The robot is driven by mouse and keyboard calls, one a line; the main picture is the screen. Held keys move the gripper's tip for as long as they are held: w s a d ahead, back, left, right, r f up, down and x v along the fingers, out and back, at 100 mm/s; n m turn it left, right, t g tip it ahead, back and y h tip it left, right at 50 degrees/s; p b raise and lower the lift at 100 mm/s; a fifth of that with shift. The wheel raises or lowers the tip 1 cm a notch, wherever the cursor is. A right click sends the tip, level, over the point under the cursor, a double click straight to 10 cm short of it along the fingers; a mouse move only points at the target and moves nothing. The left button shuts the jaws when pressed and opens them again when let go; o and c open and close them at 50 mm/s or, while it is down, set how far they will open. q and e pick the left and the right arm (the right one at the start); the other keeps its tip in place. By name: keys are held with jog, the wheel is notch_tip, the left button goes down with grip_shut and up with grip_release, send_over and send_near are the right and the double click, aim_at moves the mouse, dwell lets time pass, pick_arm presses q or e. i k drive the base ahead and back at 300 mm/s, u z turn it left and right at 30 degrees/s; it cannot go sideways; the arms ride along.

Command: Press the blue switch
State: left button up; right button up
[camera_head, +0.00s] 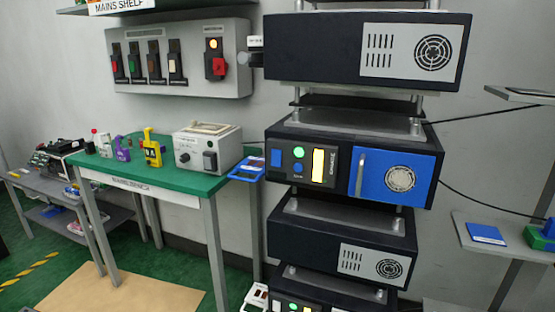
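On the same panel are a lit green button (299,153), a small round blue button (298,168) and a lit yellow strip (318,163). I cannot tell which blue part is the switch named in the task. A large blue door (425,178) with a grey handle and round vent is to the panel's right. Neither of my grippers is in view, and nothing covers the panel.
A grey wall panel (150,84) carries several coloured levers and a red switch (217,67) under a lit orange lamp. A green-topped bench (125,178) holds padlocks and a grey box (208,148). A grey side shelf (479,244) is at right.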

aim_at(276, 154)
jog(key=z, duration=0.6)
jog(key=k, duration=1.35)
jog(key=z, duration=0.3)
jog(key=i, duration=0.35)
jog(key=u, duration=1.05)
jog(key=i, duration=0.8)
jog(key=z, duration=0.4)
jog(key=i, duration=0.75)
jog(key=z, duration=0.75)
